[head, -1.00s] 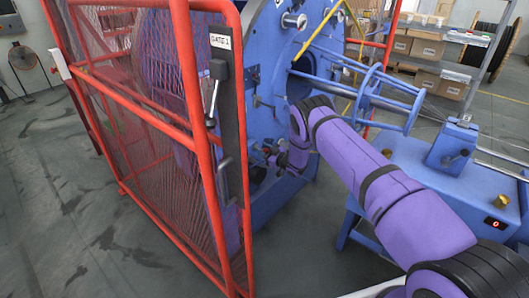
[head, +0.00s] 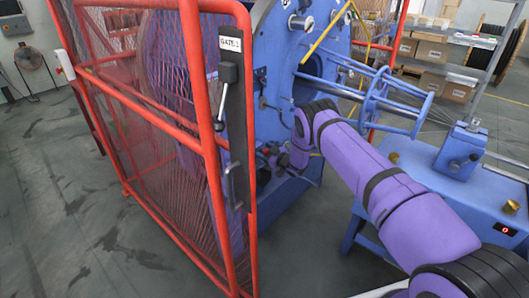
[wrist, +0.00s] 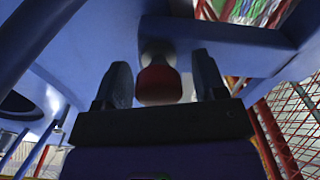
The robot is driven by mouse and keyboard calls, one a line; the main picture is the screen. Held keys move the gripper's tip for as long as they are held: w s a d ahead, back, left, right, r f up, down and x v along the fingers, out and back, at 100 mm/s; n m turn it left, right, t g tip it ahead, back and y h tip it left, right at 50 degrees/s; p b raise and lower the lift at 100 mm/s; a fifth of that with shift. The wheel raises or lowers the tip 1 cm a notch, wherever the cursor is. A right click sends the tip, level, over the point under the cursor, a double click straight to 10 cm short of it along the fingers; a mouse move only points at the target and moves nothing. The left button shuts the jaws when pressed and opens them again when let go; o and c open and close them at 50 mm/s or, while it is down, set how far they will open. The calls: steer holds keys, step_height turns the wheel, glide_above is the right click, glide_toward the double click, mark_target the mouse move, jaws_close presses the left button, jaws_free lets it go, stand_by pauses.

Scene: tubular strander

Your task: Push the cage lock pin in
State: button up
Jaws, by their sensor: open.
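The cage lock pin, seen as a rounded red knob (wrist: 159,85) on a pale stem, shows in the middle of the wrist view, under a blue machine part. My gripper (wrist: 163,74) is open, with one dark finger on each side of the knob and a visible gap on both sides. I cannot tell how deep the pin sits, or whether the palm touches it. In the head view my gripper (head: 272,154) is small and dark, low by the blue machine face (head: 280,75); the pin cannot be made out there.
A red mesh gate (head: 150,110) labelled "GATE", with a lever handle (head: 226,90), stands close left of my gripper. A blue tubular frame (head: 400,95) juts out above my arm. A blue cabinet (head: 460,190) stands to the right.

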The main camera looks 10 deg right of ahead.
steer(key=v, duration=1)
steer(key=shift+s, duration=0.2)
steer(key=shift+d, duration=0.15)
steer(key=w+d+r+m+h, duration=0.1)
steer(key=w+d+r+h, duration=0.15)
steer(key=r, duration=0.85)
steer(key=w+d+r+m+h, duration=0.1)
steer(key=w+r+m+h, duration=0.15)
steer(key=r, duration=0.85)
steer(key=s+d+r+m+g+h, duration=0.1)
steer(key=s+r+m+h, duration=0.15)
steer(key=s+r, duration=0.6)
steer(key=s+d+r+m+g+h, duration=0.1)
steer(key=s+r+h, duration=0.25)
steer(key=r, duration=0.95)
steer(key=s+r+m+g, duration=0.15)
steer(key=s+r, duration=0.35)
steer(key=s, duration=0.7)
steer(key=s+r+m+g, duration=0.15)
steer(key=s+r, duration=0.25)
steer(key=s, duration=0.7)
steer(key=s+a+g, duration=0.2)
steer(key=s, duration=1)
steer(key=s+a+f+g, duration=0.1)
steer(key=s+g, duration=0.1)
steer(key=s, duration=1.1)
steer(key=shift+a+f, duration=0.35)
steer(key=shift+a, duration=0.05)
